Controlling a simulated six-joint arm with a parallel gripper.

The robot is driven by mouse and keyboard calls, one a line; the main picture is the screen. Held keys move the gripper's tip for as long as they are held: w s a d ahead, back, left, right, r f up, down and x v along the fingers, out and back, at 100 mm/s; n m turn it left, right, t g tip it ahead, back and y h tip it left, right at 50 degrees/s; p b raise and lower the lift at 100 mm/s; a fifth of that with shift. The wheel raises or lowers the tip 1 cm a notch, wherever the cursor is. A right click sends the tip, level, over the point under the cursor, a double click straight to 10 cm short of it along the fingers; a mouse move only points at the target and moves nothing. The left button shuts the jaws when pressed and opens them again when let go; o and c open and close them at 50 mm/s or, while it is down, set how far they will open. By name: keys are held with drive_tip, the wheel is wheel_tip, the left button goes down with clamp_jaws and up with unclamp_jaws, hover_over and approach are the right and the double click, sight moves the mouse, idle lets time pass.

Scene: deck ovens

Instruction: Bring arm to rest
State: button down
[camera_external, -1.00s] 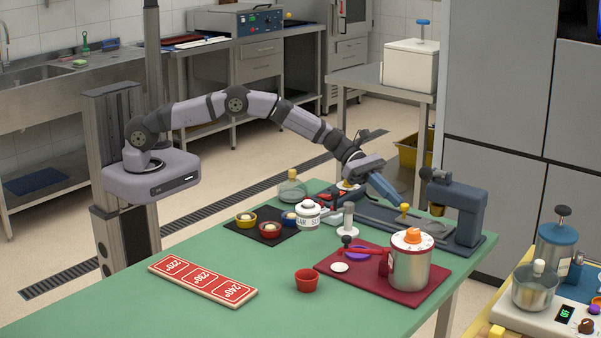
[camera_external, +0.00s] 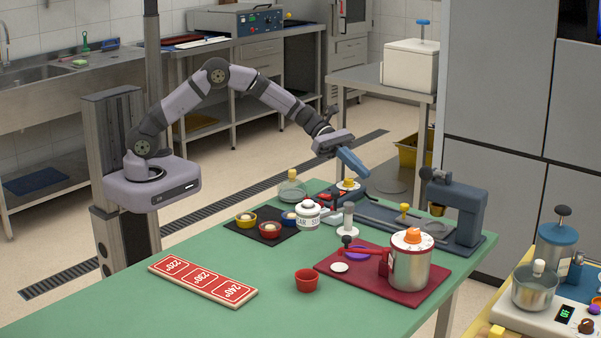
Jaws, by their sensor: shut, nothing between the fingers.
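My gripper (camera_external: 353,163) is shut and empty. The gripper touches nothing that I can make out.
A red mat (camera_external: 330,268) holds a steel canister (camera_external: 409,265). A red cup (camera_external: 307,280) and a temperature board (camera_external: 202,280) lie nearer. The table's front left is clear.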

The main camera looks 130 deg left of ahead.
drive_tip(key=shift+s+r, duration=0.15)
drive_tip(key=shift+s, duration=0.15)
drive_tip(key=s+d+m+g+h+p, duration=0.1)
drive_tip(key=s+d+m+g, duration=0.1)
drive_tip(key=d+m, duration=0.3)
drive_tip(key=s+d+m+g+h+p, duration=0.1)
drive_tip(key=d+m, duration=0.4)
drive_tip(key=d, duration=0.8)
drive_tip(key=s+d+m+g+p, duration=0.2)
drive_tip(key=s+d+m+g, duration=0.2)
drive_tip(key=d, duration=0.5)
drive_tip(key=shift+s+d+f+m+g+h+p, duration=0.15)
drive_tip(key=shift+s+f+m+g+h+p, duration=0.05)
drive_tip(key=shift+s+m+g+h+p, duration=0.2)
drive_tip(key=s+d+m+g+y+p, duration=0.2)
drive_tip(key=s+d+m, duration=0.2)
drive_tip(key=s+m, duration=0.5)
drive_tip(key=s+d+m+g+y+p, duration=0.2)
drive_tip(key=s+d+m, duration=0.3)
drive_tip(key=s+m, duration=0.5)
drive_tip(key=s+g, duration=0.1)
drive_tip(key=s, duration=0.2)
drive_tip(key=shift+y, duration=0.4)
